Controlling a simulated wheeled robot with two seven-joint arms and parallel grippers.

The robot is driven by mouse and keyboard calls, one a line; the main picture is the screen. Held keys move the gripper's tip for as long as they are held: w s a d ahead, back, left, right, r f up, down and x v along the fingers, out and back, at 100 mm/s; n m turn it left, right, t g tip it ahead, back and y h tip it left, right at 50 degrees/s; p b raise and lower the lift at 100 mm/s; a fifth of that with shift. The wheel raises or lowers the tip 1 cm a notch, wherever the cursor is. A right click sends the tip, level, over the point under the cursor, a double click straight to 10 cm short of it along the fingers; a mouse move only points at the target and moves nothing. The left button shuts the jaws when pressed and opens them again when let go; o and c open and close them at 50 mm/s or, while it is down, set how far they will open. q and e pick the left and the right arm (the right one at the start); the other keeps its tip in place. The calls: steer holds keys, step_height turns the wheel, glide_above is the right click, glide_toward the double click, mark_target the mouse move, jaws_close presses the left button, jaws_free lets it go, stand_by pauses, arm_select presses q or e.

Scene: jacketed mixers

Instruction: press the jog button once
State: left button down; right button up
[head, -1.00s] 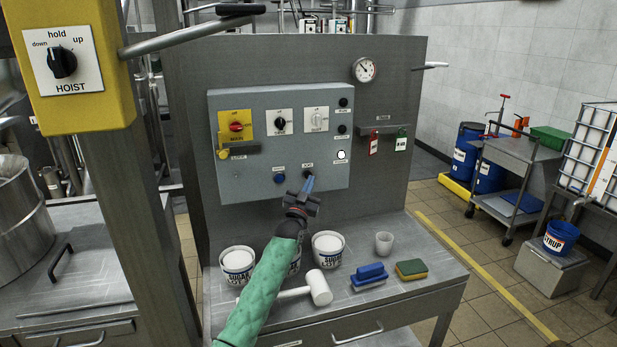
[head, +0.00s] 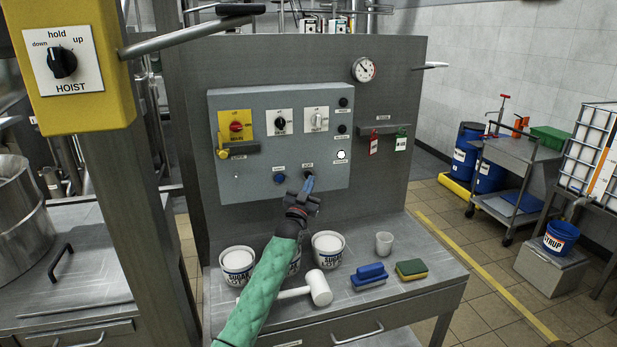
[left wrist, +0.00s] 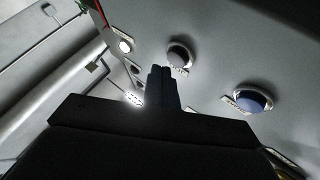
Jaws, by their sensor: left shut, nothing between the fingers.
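The grey control box (head: 222,110) is mounted on the steel panel behind the bench. The dark jog button (head: 308,174) sits low on its front, under a small JOG label, partly hidden by my fingertips. My left gripper (head: 309,184) is shut and empty, pointing up at the box just below and in front of the button. In the left wrist view the shut fingers (left wrist: 160,72) end just beside the dark round jog button (left wrist: 180,54). I cannot tell whether the tips touch it.
A blue button (head: 279,178) is left of the jog button, and it also shows in the left wrist view (left wrist: 252,100). A white lamp (head: 341,155) glows at right. Rotary switches are above.

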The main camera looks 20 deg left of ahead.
arm_select(q)
steer(key=shift+w+a, duration=0.1)
steer(key=shift+w+a+b, duration=0.15)
steer(key=shift+w+b, duration=0.1)
steer(key=shift+b, duration=0.05)
stand_by(0.4)
steer(key=shift+w+a+b, duration=0.25)
steer(key=shift+w+b, duration=0.05)
stand_by(0.6)
steer(key=shift+s+d, duration=0.1)
steer(key=shift+s, duration=0.05)
steer(key=shift+s+d+p, duration=0.35)
steer(key=shift+s+p, duration=0.05)
steer(key=shift+s, duration=0.15)
stand_by(0.4)
